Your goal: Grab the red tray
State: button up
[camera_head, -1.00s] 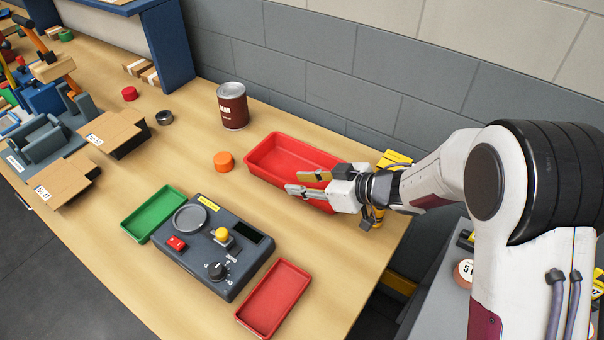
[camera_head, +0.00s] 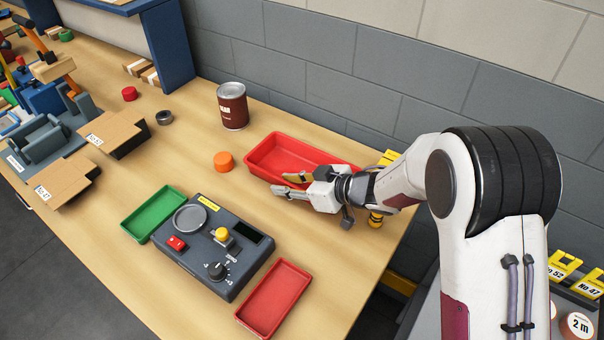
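Two red trays are in view. The larger, deeper red tray (camera_head: 273,153) sits at the back right of the wooden table and looks empty. The smaller, shallow red tray (camera_head: 274,299) lies at the front right, beside the dark control box, and is also empty. My gripper (camera_head: 280,182) is open and empty, with its fingers pointing left. In the picture it overlaps the front right part of the larger tray and hides some of its near wall. I cannot tell whether it touches the tray or how high it is.
A dark control box (camera_head: 214,245) with a yellow knob stands in front, with a green tray (camera_head: 154,213) on its left. An orange puck (camera_head: 223,161) and a brown can (camera_head: 232,106) are left of the larger tray. A grey wall runs behind the table.

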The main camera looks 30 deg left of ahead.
grip_shut()
dwell(0.3)
jog(key=shift+r, duration=0.1)
notch_tip(320, 180, up, 18)
dwell(0.8)
